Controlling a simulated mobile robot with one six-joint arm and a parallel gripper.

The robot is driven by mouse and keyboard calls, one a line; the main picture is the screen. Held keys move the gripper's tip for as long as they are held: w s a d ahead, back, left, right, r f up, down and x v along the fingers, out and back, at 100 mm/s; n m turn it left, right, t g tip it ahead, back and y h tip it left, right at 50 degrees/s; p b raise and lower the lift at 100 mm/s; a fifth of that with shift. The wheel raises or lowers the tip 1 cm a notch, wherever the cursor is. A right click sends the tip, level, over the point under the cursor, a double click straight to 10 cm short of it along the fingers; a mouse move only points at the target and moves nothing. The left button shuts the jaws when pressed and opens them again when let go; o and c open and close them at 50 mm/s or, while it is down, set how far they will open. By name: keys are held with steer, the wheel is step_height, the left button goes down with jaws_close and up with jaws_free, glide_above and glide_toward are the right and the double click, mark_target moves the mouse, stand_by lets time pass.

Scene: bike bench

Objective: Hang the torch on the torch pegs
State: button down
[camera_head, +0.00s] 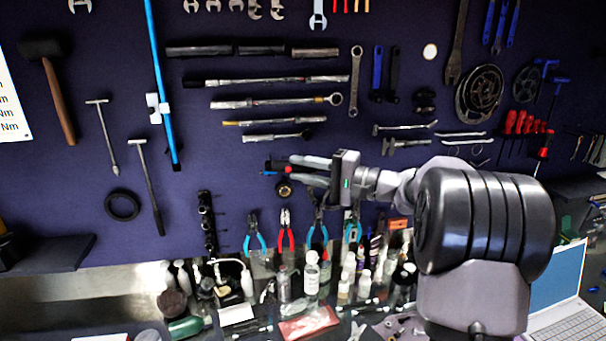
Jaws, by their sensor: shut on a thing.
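My gripper (288,170) reaches left from my arm in front of the purple tool wall, at mid-height. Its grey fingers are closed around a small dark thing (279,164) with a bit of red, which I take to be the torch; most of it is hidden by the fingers. A dark round piece with a brass-coloured ring (284,189) shows just below the fingertips. I cannot tell whether it is part of the held thing or hangs on the wall. I cannot make out the torch pegs.
Torque wrenches (277,81) hang above my gripper. Pliers (286,230) hang below it, over a bench crowded with bottles (312,275). A blue bar (162,75) and T-handle tools (147,185) are to the left. A laptop (560,290) stands at right. Bare wall lies left of the gripper.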

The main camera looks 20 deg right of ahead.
steer(key=w+d+f+p, duration=0.1)
steer(key=w+p, duration=0.4)
steer(key=w, duration=0.2)
steer(key=shift+w+d, duration=0.25)
steer(key=shift+w, duration=0.05)
steer(key=shift+r, duration=0.1)
stand_by(0.6)
steer(key=c, duration=1.1)
jaws_free()
